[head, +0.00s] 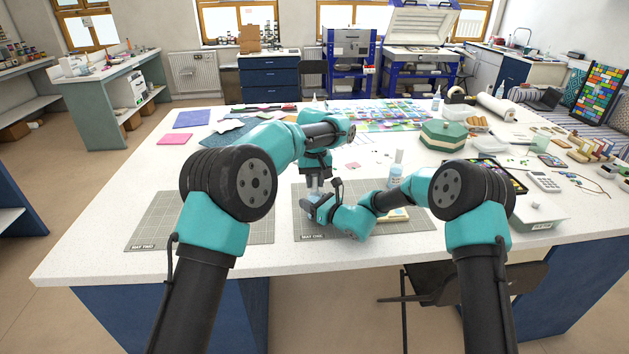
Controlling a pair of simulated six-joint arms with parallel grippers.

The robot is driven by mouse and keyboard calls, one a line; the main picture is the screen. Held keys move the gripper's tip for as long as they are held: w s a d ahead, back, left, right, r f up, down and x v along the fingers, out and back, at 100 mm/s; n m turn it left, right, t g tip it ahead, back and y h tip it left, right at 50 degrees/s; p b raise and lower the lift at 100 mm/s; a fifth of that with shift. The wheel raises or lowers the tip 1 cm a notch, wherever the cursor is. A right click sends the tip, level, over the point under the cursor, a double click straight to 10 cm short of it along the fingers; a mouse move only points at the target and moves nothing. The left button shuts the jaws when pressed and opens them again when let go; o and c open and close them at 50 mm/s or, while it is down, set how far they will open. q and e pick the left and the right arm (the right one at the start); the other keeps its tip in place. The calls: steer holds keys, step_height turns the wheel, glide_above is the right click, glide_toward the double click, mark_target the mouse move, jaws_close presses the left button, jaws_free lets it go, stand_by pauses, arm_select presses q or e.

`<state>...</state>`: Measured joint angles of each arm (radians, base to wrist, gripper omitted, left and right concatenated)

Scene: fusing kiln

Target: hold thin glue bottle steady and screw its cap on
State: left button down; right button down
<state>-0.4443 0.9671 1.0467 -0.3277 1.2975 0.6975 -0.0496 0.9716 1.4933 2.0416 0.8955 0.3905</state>
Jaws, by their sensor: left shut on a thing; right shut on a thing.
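The thin glue bottle (312,200), pale blue, stands over the grey mat marked MAT ONE (330,229) and is mostly hidden by my grippers. My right gripper (317,208) comes in low from the right and is shut on the bottle's body. My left gripper (315,184) points straight down above the bottle and is shut at its top, on what appears to be the cap. The cap itself is too small and covered to make out, so I cannot tell how it sits on the neck.
Another pale blue bottle (396,170) stands upright behind my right forearm. A second grey mat (160,220) lies bare at the left. A green box (449,134), a black tray (508,180) and a calculator (544,181) are on the right. The table's front edge is clear.

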arm_select(q)
steer(key=m, duration=1)
steer(key=shift+m, duration=0.3)
steer(key=c, duration=0.9)
jaws_free()
steer(key=shift+r, duration=2.25)
steer(key=shift+c, duration=0.3)
